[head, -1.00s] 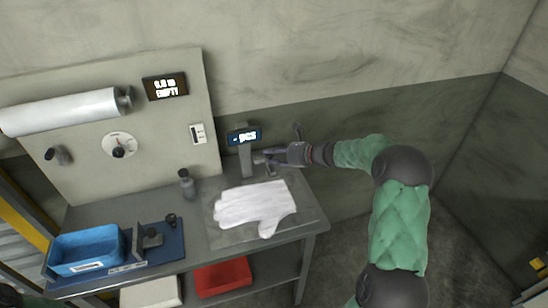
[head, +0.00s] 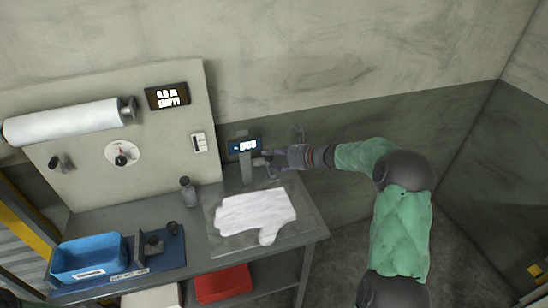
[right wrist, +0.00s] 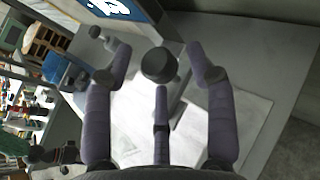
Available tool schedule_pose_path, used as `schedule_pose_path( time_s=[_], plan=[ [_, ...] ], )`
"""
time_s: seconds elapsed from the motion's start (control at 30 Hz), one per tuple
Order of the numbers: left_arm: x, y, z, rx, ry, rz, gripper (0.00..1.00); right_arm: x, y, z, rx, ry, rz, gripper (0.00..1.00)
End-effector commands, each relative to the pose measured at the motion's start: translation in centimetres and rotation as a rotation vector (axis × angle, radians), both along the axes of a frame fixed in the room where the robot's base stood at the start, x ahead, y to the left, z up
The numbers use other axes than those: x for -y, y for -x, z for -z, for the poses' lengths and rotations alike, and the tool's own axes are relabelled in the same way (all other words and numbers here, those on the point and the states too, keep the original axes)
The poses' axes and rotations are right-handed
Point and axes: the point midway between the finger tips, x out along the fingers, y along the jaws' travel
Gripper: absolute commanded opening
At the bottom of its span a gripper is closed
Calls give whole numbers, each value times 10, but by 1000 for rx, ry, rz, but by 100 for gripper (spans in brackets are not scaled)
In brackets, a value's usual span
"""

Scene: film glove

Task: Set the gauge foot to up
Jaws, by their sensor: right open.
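The gauge (head: 245,165) stands at the back of the bench, a grey post with a small dark display (head: 244,146) on top. My right gripper (head: 267,160) reaches in from the right beside the post, below the display. In the right wrist view its fingers (right wrist: 160,75) are spread open around a dark round knob (right wrist: 159,65), and I cannot tell whether they touch it. The gauge foot is not clearly made out, as the gripper and knob cover that area. A white glove (head: 256,212) lies flat on a clear plate in front of the post.
A grey bottle (head: 187,190) stands left of the glove. A blue bin (head: 88,260) and a dark blue mat (head: 172,262) with small fixtures are at the front left. The back panel holds a white roll (head: 65,122), a dial (head: 122,154) and a display (head: 167,97).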

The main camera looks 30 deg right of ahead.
Motion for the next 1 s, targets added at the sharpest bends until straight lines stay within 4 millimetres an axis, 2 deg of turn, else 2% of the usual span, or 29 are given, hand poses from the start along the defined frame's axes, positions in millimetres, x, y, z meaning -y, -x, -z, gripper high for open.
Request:
schedule_pose_path(
  time_s=[0.17,0.6,0.8,1.0],
  plan=[
    [0,0,0,0,0,0,40,11,15,-8,0,1,4,56],
    [0,0,0,0,0,0,40,49,79,-38,1,2,3,56],
    [0,0,0,0,0,0,40,57,91,-45,0,1,2,56],
    [0,0,0,0,0,0,40,57,93,-46,1,1,1,56]
  ],
)
